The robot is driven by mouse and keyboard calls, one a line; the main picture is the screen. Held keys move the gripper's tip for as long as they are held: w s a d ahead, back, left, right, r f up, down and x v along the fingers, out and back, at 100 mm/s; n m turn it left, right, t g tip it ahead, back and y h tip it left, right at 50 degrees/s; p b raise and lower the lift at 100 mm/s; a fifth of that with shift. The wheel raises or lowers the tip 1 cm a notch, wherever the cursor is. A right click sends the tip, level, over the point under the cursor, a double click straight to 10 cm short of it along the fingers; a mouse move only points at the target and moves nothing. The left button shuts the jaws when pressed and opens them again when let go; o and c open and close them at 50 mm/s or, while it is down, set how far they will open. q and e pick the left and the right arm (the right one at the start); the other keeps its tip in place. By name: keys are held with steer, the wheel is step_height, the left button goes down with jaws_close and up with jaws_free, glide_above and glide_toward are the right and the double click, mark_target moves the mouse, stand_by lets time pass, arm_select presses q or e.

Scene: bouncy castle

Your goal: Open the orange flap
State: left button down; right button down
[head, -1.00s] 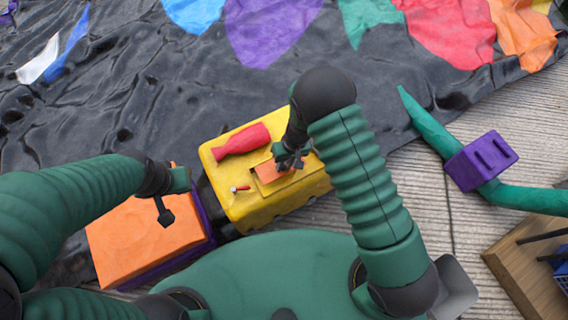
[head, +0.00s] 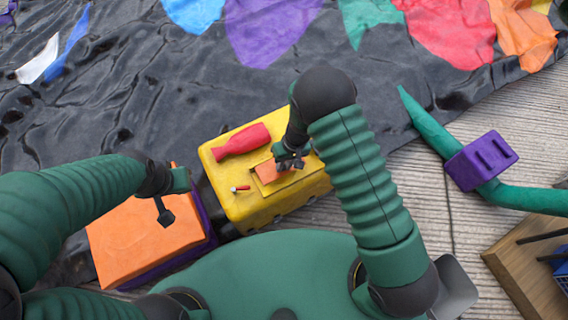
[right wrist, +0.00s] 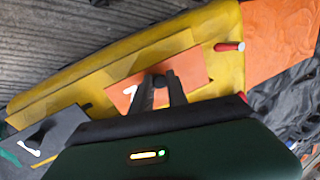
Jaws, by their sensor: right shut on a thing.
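The orange flap (head: 266,172) is a small panel on top of the yellow box (head: 240,205). It also shows in the right wrist view (right wrist: 190,73), with a white mark near its left end. My right gripper (head: 290,160) is at the flap's right part in the head view, its fingers shut on it; the fingertips partly hide the spot. In the right wrist view the fingers (right wrist: 160,84) meet at the flap's edge. My left gripper (head: 172,203) hangs over the orange-topped box (head: 125,250) at the left, and its jaws are too unclear to judge.
A red bottle-shaped piece (head: 243,139) and a small red-and-white peg (head: 240,188) lie on the yellow box. A green tube with a purple block (head: 482,160) lies at the right. Black sheeting (head: 100,90) covers the back; bare wooden planks (head: 420,210) show at the right.

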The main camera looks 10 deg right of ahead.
steer(key=p, duration=0.1)
steer(key=r+g+p, duration=0.1)
steer(key=p, duration=0.1)
steer(key=shift+w+r+h, duration=0.1)
steer(key=shift+w+h, duration=0.2)
steer(key=shift+w+a+g+p, duration=0.1)
steer(key=shift+w+g+p, duration=0.05)
steer(key=shift+g+p, duration=0.2)
steer(key=shift+w+g, duration=0.2)
steer(key=shift+g, duration=0.15)
steer(key=g+b, duration=0.1)
steer(key=b, duration=0.1)
steer(key=w+g+h+b, duration=0.1)
steer(key=b, duration=0.2)
steer(key=w+g+b, duration=0.1)
steer(key=b, duration=0.2)
steer(key=shift+a+r+m+g, duration=0.35)
steer(key=shift+m+g, duration=0.05)
steer(key=shift+w+r+h+b, duration=0.1)
steer(key=shift+r+h+b, duration=0.25)
steer(key=shift+b, duration=0.25)
